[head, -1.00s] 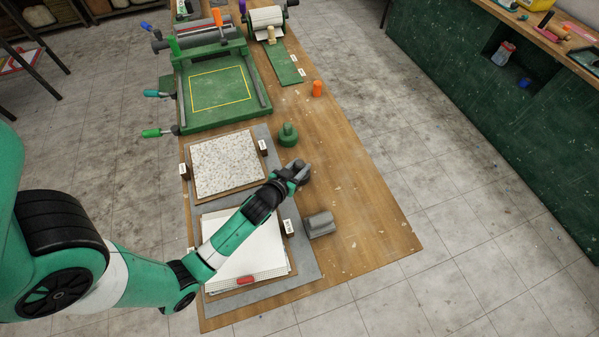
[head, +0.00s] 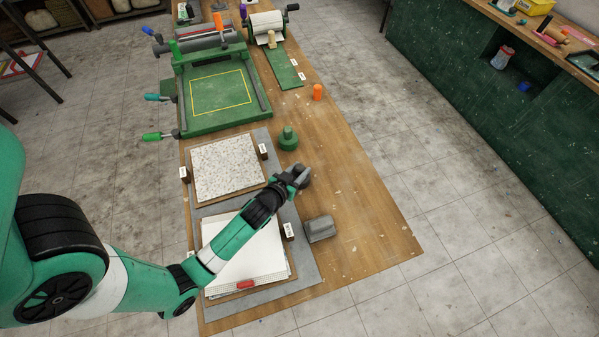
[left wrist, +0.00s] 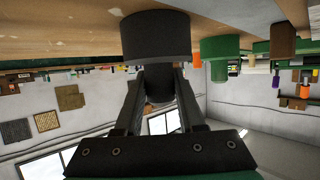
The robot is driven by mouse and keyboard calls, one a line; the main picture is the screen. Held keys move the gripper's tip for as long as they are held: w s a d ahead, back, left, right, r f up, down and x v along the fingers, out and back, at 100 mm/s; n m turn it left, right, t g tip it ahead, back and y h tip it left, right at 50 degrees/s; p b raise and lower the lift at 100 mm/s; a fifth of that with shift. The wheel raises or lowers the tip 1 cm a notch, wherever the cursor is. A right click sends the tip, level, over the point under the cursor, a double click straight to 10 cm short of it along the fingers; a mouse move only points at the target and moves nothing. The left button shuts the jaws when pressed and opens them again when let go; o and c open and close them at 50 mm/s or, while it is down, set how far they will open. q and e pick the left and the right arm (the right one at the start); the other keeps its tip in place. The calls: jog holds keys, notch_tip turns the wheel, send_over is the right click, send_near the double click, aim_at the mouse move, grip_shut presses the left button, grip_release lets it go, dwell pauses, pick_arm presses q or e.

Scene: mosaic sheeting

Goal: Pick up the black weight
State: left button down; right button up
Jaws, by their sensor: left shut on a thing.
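The black weight is a dark round disc with a narrower knob. It fills the top middle of the left wrist view (left wrist: 155,38), where the picture is upside down. My left gripper (head: 299,176) reaches over it on the right part of the wooden table. In the left wrist view the fingers (left wrist: 160,85) close on the knob from both sides. In the head view the gripper hides much of the weight. I cannot tell whether its base touches the table. My right gripper is not in view.
A green weight (head: 288,140) stands just behind the gripper. A grey block (head: 320,229) lies in front of it. A board with a mosaic sheet (head: 228,167) and white sheets (head: 235,245) are to the left. The table (head: 375,215) is clear to the right.

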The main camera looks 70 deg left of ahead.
aim_at(300, 166)
pick_arm(q)
notch_tip(300, 166, up, 3)
jog(key=shift+w+r+p, duration=0.1)
jog(key=shift+p, duration=0.55)
jog(key=d+r, duration=0.1)
jog(key=s+d+r+p, duration=0.1)
jog(key=r, duration=0.1)
jog(key=s+d+r+p, duration=0.5)
jog(key=d+r+p, duration=0.1)
jog(key=d, duration=0.4)
jog(key=shift+s+d+r, duration=0.2)
jog(key=shift+s+r, duration=0.15)
jog(key=shift+r, duration=0.05)
jog(key=shift+w, duration=0.1)
